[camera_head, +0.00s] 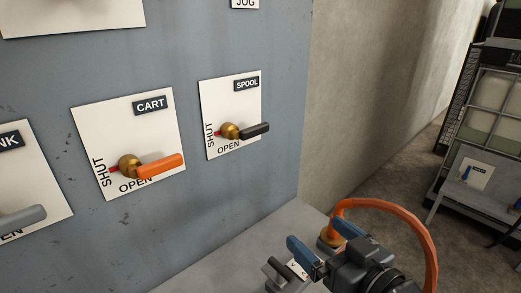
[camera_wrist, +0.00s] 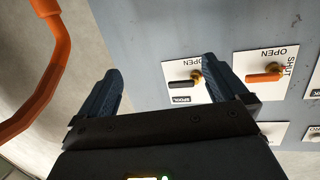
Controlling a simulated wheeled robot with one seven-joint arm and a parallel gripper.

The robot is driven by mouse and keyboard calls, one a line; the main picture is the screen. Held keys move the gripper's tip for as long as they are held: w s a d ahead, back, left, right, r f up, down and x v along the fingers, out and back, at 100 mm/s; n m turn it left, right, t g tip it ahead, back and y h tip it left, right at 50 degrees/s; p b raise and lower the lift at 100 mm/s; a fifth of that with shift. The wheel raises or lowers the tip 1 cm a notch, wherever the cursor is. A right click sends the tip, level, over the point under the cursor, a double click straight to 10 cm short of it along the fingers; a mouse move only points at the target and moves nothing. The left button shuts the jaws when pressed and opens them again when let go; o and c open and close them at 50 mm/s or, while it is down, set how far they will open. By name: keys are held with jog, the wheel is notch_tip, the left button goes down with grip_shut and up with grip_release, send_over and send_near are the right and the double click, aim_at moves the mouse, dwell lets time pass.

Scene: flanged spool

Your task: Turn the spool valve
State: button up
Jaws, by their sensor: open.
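The spool valve has a brass hub and a black lever (camera_head: 255,130) on a white plate labelled SPOOL (camera_head: 220,95). Its lever points right, beside the word OPEN; SHUT is written up the plate's left side. In the wrist view the black lever (camera_wrist: 183,84) shows upside down near one finger, which partly overlaps the plate. My gripper (camera_head: 318,240) is in the lower right of the head view, away from the panel and the lever. In the wrist view my gripper (camera_wrist: 158,88) has its two blue fingers apart with nothing between them.
The CART valve with an orange lever (camera_head: 160,166) is left of the spool valve. A grey lever (camera_head: 22,220) is at the far left. A grey ledge (camera_head: 235,245) lies below the panel. Shelving (camera_head: 495,110) stands far right.

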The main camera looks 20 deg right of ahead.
jog(key=w+r+n+y, duration=0.2)
jog(key=w+r, duration=0.5)
jog(key=w, duration=0.1)
jog(key=n+y+b, duration=0.1)
jog(key=y, duration=0.1)
send_near(258, 128)
jog(key=w, duration=0.2)
jog(key=shift+t, duration=0.4)
jog(key=x, duration=0.2)
jog(key=p+x, duration=0.1)
jog(key=x, duration=0.4)
jog(key=shift+a+f, duration=0.3)
jog(key=shift+a, duration=0.15)
jog(key=c, duration=1.4)
